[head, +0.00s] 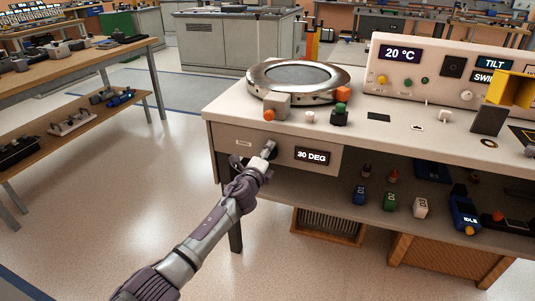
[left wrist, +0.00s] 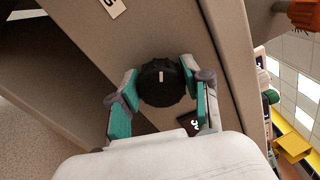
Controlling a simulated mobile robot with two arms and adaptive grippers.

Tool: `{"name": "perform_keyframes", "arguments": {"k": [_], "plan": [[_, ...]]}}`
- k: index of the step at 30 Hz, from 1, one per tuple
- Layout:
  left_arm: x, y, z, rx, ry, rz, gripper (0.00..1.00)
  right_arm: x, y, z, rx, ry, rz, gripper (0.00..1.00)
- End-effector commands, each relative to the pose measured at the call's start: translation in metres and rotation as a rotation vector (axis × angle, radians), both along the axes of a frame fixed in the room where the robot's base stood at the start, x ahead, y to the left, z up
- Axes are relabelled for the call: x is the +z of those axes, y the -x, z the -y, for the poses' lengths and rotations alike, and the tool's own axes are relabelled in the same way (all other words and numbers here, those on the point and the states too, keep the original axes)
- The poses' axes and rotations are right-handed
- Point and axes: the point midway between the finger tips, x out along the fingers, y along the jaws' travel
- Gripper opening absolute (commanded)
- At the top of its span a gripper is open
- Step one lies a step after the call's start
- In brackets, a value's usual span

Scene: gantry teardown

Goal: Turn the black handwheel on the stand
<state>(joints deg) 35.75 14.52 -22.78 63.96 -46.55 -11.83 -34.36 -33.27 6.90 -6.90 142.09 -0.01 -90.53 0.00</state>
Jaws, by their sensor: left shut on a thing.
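The black handwheel (left wrist: 161,84) is a round ribbed knob with a pale mark on its face. It sits on the front panel of the stand (head: 228,134). My left gripper (head: 268,151) reaches up to the panel and partly hides the handwheel in the head view. In the left wrist view my left gripper (left wrist: 158,76) has its teal-padded fingers closed on either side of the handwheel. A display (head: 312,156) right of the handwheel reads 30 DEG. My right gripper is in neither view.
A round metal ring (head: 298,76) with small blocks and knobs stands on the stand's top above. A control box (head: 430,72) reading 20 °C is at the back right. Open floor (head: 150,190) lies to the left.

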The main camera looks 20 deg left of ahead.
Motion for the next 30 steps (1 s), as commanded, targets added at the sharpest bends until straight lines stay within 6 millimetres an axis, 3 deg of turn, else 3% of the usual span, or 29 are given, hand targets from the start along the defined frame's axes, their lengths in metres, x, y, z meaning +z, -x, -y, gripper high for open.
{"name": "perform_keyframes", "arguments": {"k": [9,10,15,25,30], "plan": [[-0.002,0.001,0.001,-0.002,-0.001,-0.003,0.13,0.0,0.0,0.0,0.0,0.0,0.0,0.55],[-0.002,0.001,0.001,-0.002,0.0,-0.003,0.49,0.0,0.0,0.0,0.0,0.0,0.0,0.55],[-0.002,0.0,0.001,-0.001,0.0,-0.002,0.73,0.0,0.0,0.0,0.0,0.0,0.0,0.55],[-0.001,0.002,0.0,0.0,0.0,0.0,0.73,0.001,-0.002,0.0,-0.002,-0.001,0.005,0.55],[-0.001,0.018,-0.001,0.0,-0.002,-0.001,0.73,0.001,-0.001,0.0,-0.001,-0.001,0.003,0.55]]}}
